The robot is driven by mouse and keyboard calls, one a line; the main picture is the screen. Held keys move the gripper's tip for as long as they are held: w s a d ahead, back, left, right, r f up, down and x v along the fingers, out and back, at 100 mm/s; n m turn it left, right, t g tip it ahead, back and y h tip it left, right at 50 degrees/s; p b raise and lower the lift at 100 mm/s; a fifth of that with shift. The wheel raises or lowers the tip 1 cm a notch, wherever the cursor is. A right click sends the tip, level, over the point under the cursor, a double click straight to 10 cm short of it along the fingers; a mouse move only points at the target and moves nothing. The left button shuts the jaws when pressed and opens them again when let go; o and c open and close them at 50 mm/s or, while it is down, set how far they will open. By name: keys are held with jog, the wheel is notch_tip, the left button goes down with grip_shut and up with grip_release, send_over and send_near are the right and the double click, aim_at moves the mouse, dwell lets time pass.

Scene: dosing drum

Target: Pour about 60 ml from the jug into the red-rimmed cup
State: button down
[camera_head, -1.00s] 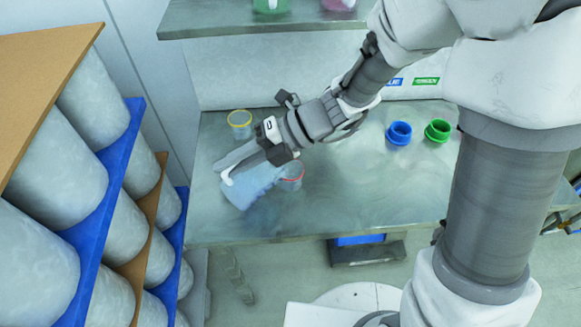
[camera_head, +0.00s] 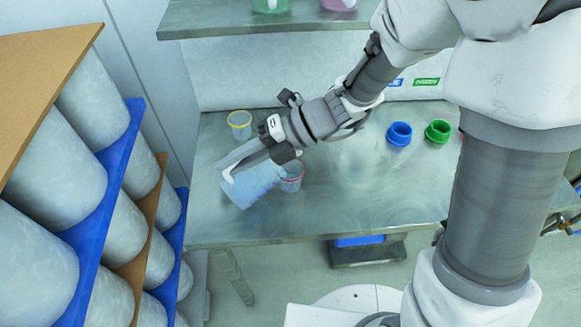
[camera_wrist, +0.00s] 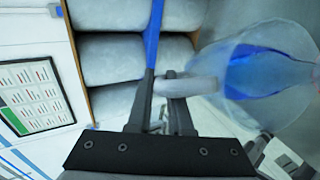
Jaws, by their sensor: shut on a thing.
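The jug (camera_head: 250,187) is translucent with blue liquid in it. It is tilted, with its mouth end toward the red-rimmed cup (camera_head: 292,181), and hangs over the left part of the table. My gripper (camera_head: 231,166) is shut on the jug's handle. In the wrist view the pale handle (camera_wrist: 190,88) lies between my gripper's fingers (camera_wrist: 160,104), and the jug (camera_wrist: 240,85) shows blue liquid inside. The cup stands right beside the jug's mouth and is partly hidden by it. I cannot make out a stream or the level in the cup.
A yellow-rimmed cup (camera_head: 239,122) stands at the table's back left. A blue container (camera_head: 399,133) and a green container (camera_head: 438,131) stand at the back right. A rack of large grey drums (camera_head: 37,262) is at the left. The table's (camera_head: 360,200) middle and front right are clear.

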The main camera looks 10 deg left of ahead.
aim_at(224, 189)
jog(key=shift+w+d+r+g+y+b, duration=0.3)
jog(key=shift+r+y+b, duration=0.1)
jog(key=shift+b, duration=0.15)
dwell(1.4)
jog(key=shift+w+d+r, duration=0.15)
dwell(0.5)
jog(key=s+a+f+t+h+p, duration=0.1)
jog(key=s+a+f+h+p, duration=0.1)
jog(key=f+p, duration=0.1)
jog(key=shift+s+a+f+n+t+h, duration=0.1)
jog(key=shift+a+n+t+h, duration=0.1)
jog(key=shift+n+t+h, duration=0.15)
jog(key=shift+f, duration=0.3)
jog(key=shift+s+a+f+t+h+p, duration=0.35)
jog(key=shift+a+f+t+h+p, duration=0.1)
jog(key=shift+f+t+h, duration=0.2)
jog(key=shift+s, duration=0.1)
dwell(0.7)
